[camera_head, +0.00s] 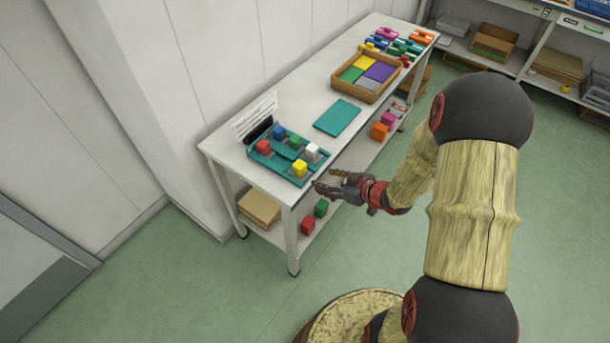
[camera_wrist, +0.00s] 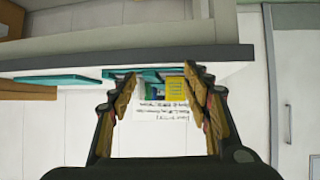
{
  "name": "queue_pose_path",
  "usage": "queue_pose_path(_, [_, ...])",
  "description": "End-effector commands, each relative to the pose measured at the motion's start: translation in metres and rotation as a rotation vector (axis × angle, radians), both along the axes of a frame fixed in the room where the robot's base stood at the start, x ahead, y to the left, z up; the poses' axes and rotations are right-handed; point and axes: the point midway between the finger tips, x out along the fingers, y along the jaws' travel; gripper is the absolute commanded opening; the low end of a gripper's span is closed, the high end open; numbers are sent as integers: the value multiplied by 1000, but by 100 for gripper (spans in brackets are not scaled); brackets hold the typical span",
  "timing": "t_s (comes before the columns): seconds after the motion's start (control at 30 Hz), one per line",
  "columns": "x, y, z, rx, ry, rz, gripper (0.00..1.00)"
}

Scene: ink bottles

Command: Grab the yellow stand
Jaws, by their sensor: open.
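The yellow stand (camera_head: 299,168), a small block-like piece, is at the near right corner of a teal tray (camera_head: 262,164) on the white table. In the wrist view, which looks upside down, a yellow piece (camera_wrist: 176,88) shows between my fingers, beyond the dark table edge. My gripper (camera_head: 326,181) is open and empty, just off the table's front edge, to the right of and below the yellow stand in the head view. It is apart from the stand. Its two fingers (camera_wrist: 160,85) frame the tray area in the wrist view.
Red (camera_head: 264,147), blue (camera_head: 279,132), green (camera_head: 295,142) and white (camera_head: 312,151) pieces share the tray. A lettered sheet (camera_head: 256,118) stands behind it. A teal mat (camera_head: 337,117) and a wooden box (camera_head: 366,96) lie farther along the table (camera_head: 310,105). The lower shelf holds several blocks.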

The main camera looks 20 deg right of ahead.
Motion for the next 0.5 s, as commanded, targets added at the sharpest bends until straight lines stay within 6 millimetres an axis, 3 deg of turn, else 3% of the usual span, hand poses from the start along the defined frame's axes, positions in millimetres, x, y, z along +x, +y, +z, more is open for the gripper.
queue_pose_path(0.1, [7,20,27,71,-88,58,48])
queue_pose_path(0.2, [9,28,39,110,-124,72,48])
queue_pose_path(0.5, [31,43,32,124,-132,71,48])
